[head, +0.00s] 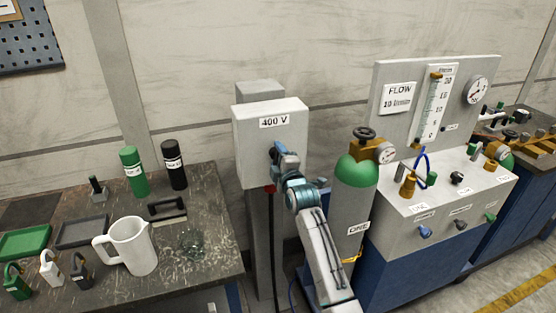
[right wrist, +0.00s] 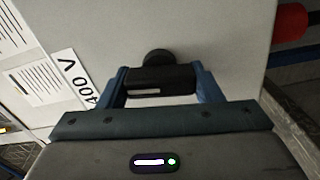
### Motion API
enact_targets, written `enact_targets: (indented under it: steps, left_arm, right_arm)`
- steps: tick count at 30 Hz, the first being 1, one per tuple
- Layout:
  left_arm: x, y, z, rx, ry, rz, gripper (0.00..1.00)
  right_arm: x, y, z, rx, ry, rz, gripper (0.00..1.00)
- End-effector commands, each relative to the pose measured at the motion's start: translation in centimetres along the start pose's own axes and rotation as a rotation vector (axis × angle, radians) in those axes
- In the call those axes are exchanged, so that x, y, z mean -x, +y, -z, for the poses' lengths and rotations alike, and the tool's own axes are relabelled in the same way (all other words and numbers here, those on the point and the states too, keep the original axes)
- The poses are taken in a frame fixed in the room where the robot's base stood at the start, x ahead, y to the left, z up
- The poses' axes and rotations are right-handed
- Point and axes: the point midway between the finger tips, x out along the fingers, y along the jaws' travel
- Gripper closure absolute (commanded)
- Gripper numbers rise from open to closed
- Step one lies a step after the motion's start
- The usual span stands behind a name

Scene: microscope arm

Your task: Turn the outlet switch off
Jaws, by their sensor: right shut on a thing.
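The outlet is a pale grey box (head: 256,138) labelled 400 V, fixed on a grey post. Its switch is a black rotary handle (right wrist: 160,80) on the box's front face, seen in the right wrist view. A light mark shows on the handle. My right gripper (right wrist: 160,85) is shut on the handle, with one blue finger at each end of it. In the head view my right gripper (head: 277,152) is against the front of the box and hides the switch. My left gripper is not in view.
A green-topped gas cylinder (head: 356,190) stands close to the right of my right arm. A flow panel (head: 432,100) is farther right. On the left, a workbench (head: 190,270) holds a white jug (head: 133,246), bottles and padlocks. A red plug (right wrist: 291,20) shows beside the box.

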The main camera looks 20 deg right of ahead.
Motion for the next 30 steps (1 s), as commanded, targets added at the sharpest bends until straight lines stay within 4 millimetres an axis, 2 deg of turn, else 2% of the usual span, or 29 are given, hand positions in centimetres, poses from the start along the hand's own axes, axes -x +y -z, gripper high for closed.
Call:
enact_targets:
  steps: [12, 26, 27, 30]
  left_arm:
    - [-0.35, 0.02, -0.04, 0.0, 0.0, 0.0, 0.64]
    - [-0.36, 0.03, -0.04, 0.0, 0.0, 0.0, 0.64]
    - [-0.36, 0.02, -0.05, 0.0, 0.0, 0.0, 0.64]
    - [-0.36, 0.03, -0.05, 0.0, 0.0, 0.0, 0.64]
  right_arm:
    - [0.01, -0.17, 0.0, 0.151, 0.0, 0.003, 0.64]
    - [0.02, -0.18, -0.02, 0.165, 0.0, 0.003, 0.64]
    - [0.02, -0.18, -0.02, 0.165, 0.0, 0.003, 0.39]
    - [0.02, -0.17, -0.02, 0.164, 0.0, 0.003, 0.19]
